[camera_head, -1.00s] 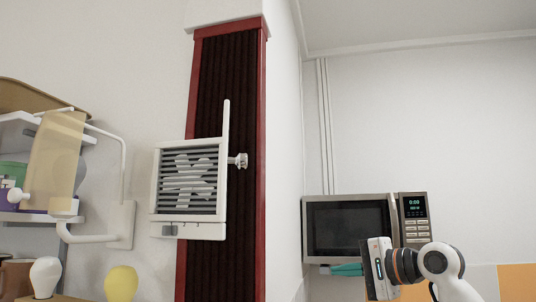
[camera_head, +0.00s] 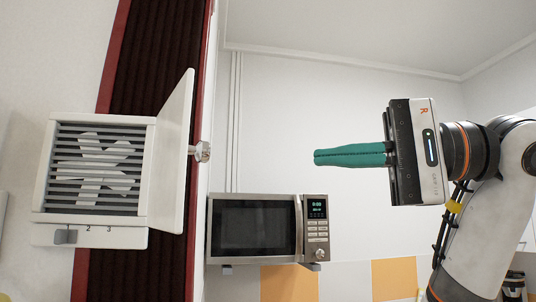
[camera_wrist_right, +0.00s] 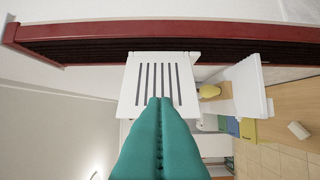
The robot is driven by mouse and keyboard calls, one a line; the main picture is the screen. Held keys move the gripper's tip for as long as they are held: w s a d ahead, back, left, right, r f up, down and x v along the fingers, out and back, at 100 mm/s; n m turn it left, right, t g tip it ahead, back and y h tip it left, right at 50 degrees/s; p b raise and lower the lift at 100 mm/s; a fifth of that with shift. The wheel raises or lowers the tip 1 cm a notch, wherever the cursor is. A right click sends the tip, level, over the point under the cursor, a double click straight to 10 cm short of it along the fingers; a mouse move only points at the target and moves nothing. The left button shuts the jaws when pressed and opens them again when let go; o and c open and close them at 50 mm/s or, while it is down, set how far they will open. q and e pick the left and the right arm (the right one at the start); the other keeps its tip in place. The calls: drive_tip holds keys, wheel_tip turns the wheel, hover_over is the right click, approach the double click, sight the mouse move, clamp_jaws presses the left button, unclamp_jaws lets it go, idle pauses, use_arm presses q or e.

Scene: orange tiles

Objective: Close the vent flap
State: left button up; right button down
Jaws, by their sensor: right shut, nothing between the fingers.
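The white vent (camera_head: 98,170) is mounted on a dark ribbed strip at the left of the head view, with slats over a pale fan. Its plain white flap (camera_head: 174,155) stands open at the right edge, swung out from the slats. A metal knob (camera_head: 202,151) shows beside the flap. My right gripper (camera_head: 318,157) is shut and empty, its teal fingers pointing left, apart from the flap and to its right. In the right wrist view the shut fingers (camera_wrist_right: 160,102) overlap a white slotted part of the vent (camera_wrist_right: 185,78). My left gripper is not in view.
A microwave (camera_head: 255,230) is below and left of my right gripper. The red-edged dark strip (camera_head: 150,60) runs behind the vent. The space between the flap and the right fingertips looks clear.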

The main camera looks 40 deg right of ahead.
sight(176, 160)
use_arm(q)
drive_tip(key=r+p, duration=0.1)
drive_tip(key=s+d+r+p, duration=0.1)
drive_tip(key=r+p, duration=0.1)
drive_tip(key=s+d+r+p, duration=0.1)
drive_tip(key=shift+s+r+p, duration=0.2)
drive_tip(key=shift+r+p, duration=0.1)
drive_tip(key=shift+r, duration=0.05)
use_arm(e)
drive_tip(key=s+a+x, duration=0.1)
drive_tip(key=a+x, duration=0.1)
drive_tip(key=x, duration=0.9)
drive_tip(key=shift+s+a, duration=0.15)
drive_tip(key=shift+s, duration=0.1)
